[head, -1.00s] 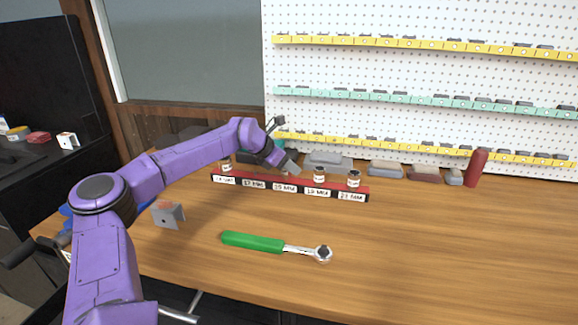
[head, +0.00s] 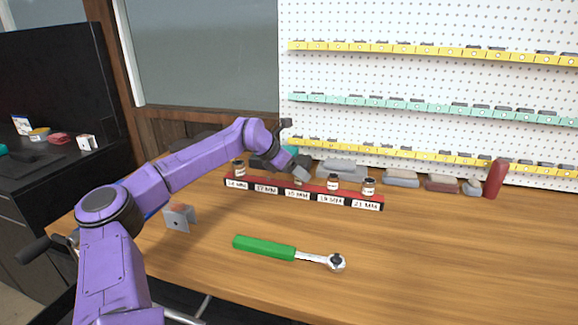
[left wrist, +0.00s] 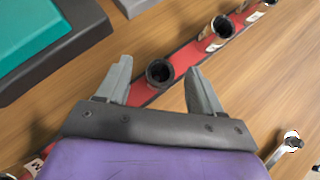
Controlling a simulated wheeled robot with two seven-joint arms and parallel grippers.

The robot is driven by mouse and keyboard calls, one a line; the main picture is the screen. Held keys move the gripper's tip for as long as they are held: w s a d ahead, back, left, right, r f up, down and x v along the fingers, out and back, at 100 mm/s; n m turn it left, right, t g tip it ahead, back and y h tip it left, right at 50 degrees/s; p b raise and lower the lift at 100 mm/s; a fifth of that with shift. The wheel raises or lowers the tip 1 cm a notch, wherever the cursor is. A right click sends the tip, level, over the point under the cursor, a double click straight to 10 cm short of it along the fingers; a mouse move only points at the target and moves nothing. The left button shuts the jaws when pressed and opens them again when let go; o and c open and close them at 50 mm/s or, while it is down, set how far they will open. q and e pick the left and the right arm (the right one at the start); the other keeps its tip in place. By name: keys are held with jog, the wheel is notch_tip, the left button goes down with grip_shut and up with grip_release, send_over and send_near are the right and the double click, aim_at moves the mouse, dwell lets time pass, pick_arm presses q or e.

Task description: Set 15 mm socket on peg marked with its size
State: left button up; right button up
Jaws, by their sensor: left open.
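The red peg rail (head: 315,189) lies on the bench with white size labels on its front, among them 15 MM (head: 297,195) in the middle. My left gripper (head: 299,173) is low over the rail at the 15 MM place. In the left wrist view its two fingers (left wrist: 160,78) are open, one on each side of a dark-topped socket (left wrist: 159,72) that stands upright at the rail. The fingers look apart from it. Its seat on the peg is hidden. Other sockets stand at the 19 MM (head: 333,182), 21 MM (head: 369,186) and far-left (head: 238,168) places. My right gripper is out of view.
A green-handled ratchet (head: 290,252) lies in front of the rail. A grey bracket (head: 179,218) stands to the left. Grey blocks and a red cylinder (head: 495,178) line the pegboard (head: 430,25) behind. The bench's front right is clear.

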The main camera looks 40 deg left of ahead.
pick_arm(q)
jog(key=b+v, duration=0.1)
jog(key=v, duration=0.6)
jog(key=shift+s, duration=0.15)
